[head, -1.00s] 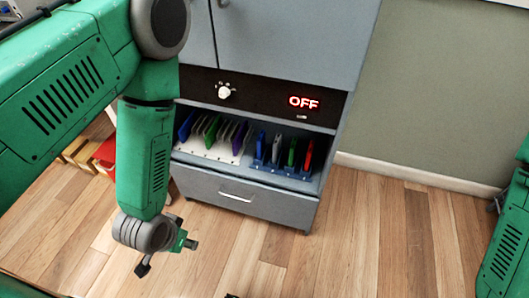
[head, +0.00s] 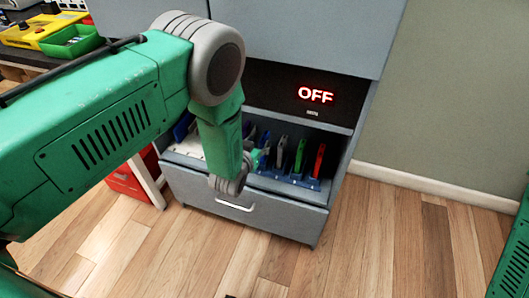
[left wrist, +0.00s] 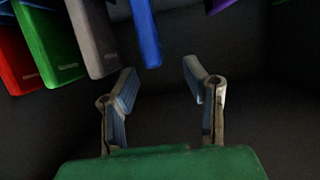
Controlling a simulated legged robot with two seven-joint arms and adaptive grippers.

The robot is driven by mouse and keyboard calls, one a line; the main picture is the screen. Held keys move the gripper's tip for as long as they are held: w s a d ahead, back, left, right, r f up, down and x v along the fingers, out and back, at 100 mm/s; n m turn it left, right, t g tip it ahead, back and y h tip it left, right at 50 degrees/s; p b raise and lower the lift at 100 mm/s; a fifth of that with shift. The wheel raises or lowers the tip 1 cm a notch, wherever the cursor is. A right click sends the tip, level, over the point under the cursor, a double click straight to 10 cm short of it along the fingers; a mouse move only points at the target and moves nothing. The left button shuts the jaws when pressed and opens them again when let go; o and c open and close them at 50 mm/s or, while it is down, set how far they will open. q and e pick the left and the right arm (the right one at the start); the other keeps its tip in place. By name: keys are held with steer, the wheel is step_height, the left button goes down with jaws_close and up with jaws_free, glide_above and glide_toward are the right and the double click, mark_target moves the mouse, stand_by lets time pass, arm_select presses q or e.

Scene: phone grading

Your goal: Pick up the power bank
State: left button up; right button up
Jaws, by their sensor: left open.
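Several slim upright devices stand in a row in the cabinet opening: a red one (head: 319,161), a green one (head: 299,156), a grey one (head: 280,151) and a blue one (head: 264,140). I cannot tell which is the power bank. In the left wrist view the red (left wrist: 17,60), green (left wrist: 47,45), grey (left wrist: 93,38) and blue (left wrist: 146,32) ones hang from the top edge. My left gripper (left wrist: 159,85) is open and empty, its fingertips below the blue device and apart from it. My right gripper is out of view.
The blue rack (head: 290,184) holds the devices inside the grey cabinet. A white rack (head: 186,148) stands left of it, partly behind my arm. A drawer with a handle (head: 236,207) is below. A red "OFF" display (head: 315,95) is above. The floor in front is clear.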

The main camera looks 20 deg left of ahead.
mark_target(263, 139)
arm_select(q)
steer(key=x, duration=0.1)
steer(key=b+x, duration=0.1)
steer(key=x, duration=0.1)
steer(key=b+x, duration=0.1)
steer(key=shift+w+d+f, duration=0.1)
steer(key=shift+d+f, duration=0.05)
steer(key=shift+d, duration=0.2)
steer(key=shift+w+b, duration=0.3)
steer(key=shift+w, duration=0.15)
jaws_close()
